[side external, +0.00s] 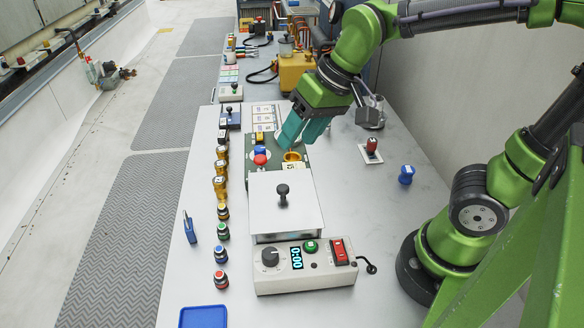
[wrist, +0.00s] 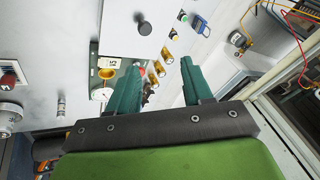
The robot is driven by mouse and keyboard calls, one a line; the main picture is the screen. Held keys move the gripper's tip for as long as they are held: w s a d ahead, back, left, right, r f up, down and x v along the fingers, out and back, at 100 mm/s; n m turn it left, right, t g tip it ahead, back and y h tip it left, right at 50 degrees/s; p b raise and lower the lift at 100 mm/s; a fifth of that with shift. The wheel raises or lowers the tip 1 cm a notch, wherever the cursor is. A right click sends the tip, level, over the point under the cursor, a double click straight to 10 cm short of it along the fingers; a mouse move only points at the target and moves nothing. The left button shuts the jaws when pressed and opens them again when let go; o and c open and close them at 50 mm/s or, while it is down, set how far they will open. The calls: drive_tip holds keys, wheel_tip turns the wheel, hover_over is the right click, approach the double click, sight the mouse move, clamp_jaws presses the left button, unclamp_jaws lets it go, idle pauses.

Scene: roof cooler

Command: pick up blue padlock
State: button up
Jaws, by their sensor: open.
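The blue padlock (side external: 190,228) appears as a narrow blue body with a thin grey top, near the left edge of the grey table. In the wrist view the blue padlock (wrist: 201,23) is at the upper right, beside a green-topped button. My gripper (side external: 301,132) is open with teal fingers, above the table's middle and well apart from the padlock, farther back and to its right. In the wrist view my gripper (wrist: 160,70) has nothing between its fingers close by.
A white box with a black knob (side external: 283,192) and a control box (side external: 305,268) stand mid-table. Several brass pieces (side external: 220,187) and coloured buttons (side external: 223,231) line up right of the padlock. A blue tray (side external: 203,317) is at the front. A blue knob-shaped piece (side external: 406,174) stands right.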

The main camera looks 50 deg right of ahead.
drive_tip(key=w+a+f+g, duration=0.2)
drive_tip(key=w+a+g, duration=0.1)
drive_tip(key=w+a, duration=0.45)
drive_tip(key=m+g+h, duration=0.1)
drive_tip(key=m+h, duration=0.1)
hover_over(188, 226)
drive_tip(key=d, duration=0.2)
wheel_tip(188, 226, down, 6)
wheel_tip(188, 226, up, 2)
drive_tip(key=w+a+m, duration=0.2)
drive_tip(key=shift+g+h, duration=0.3)
drive_tip(key=f, duration=1.1)
drive_tip(key=s+f, duration=0.1)
drive_tip(key=f, duration=0.4)
drive_tip(key=shift+d+f, duration=0.25)
drive_tip(key=shift+f, duration=0.1)
clamp_jaws()
